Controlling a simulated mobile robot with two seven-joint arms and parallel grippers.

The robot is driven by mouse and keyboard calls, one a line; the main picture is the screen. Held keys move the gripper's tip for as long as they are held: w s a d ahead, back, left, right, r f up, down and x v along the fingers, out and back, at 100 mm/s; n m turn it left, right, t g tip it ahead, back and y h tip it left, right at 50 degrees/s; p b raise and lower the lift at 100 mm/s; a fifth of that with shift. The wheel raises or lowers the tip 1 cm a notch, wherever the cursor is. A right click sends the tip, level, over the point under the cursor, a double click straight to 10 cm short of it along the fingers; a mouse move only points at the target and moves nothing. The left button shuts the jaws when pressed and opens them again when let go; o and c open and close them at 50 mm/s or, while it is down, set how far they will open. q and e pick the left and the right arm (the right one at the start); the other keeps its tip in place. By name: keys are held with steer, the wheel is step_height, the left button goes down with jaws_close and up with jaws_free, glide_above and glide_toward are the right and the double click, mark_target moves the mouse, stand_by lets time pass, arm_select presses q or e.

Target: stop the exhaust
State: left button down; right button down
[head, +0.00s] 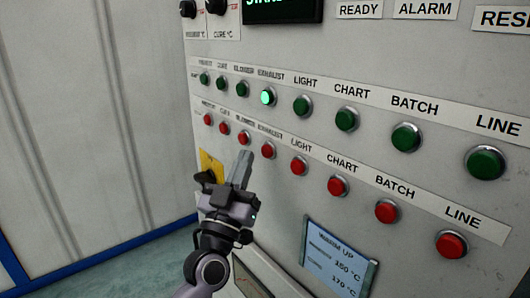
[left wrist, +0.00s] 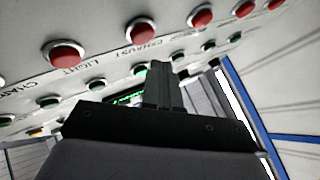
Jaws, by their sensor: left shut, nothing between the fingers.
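The red EXHAUST button (head: 268,151) is in the lower row of the panel; it also shows in the left wrist view (left wrist: 140,30), near its label. Above it, the green EXHAUST button (head: 267,97) glows brightly, unlike the other green buttons. My left gripper (head: 245,156) is shut and empty, its fingers pointing up toward the panel. In the head view its tips show just left of and slightly below the red EXHAUST button, apart from it in the picture. The shut fingers also show in the left wrist view (left wrist: 161,68). My right gripper is out of view.
The red LIGHT button (head: 299,166) is to the right of EXHAUST and the red BLOWER button (head: 243,137) to its left, both close by. A yellow plate with a black knob (head: 206,176) is behind my gripper. A WARM UP screen (head: 338,258) is lower right.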

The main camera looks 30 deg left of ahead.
arm_select(q)
steer(key=shift+w+d, duration=0.25)
steer(key=shift+w, duration=0.3)
steer(key=shift+w, duration=0.15)
stand_by(1.6)
steer(key=shift+w+d, duration=0.15)
steer(key=shift+w, duration=0.1)
steer(key=shift+w+d, duration=0.2)
steer(key=shift+w, duration=0.2)
stand_by(0.7)
stand_by(0.3)
steer(key=shift+s+a+p, duration=0.35)
steer(key=shift+s+p, duration=0.1)
steer(key=shift+s, duration=0.35)
steer(key=shift+s+a+p, duration=0.15)
steer(key=shift+s+a, duration=0.15)
steer(key=shift+s, duration=0.45)
steer(key=shift+s+a+p, duration=0.2)
steer(key=shift+s+a, duration=0.15)
steer(key=shift+s, duration=0.45)
steer(key=shift+s+a+p, duration=0.15)
steer(key=shift+s+a, duration=0.15)
steer(key=shift+s, duration=0.45)
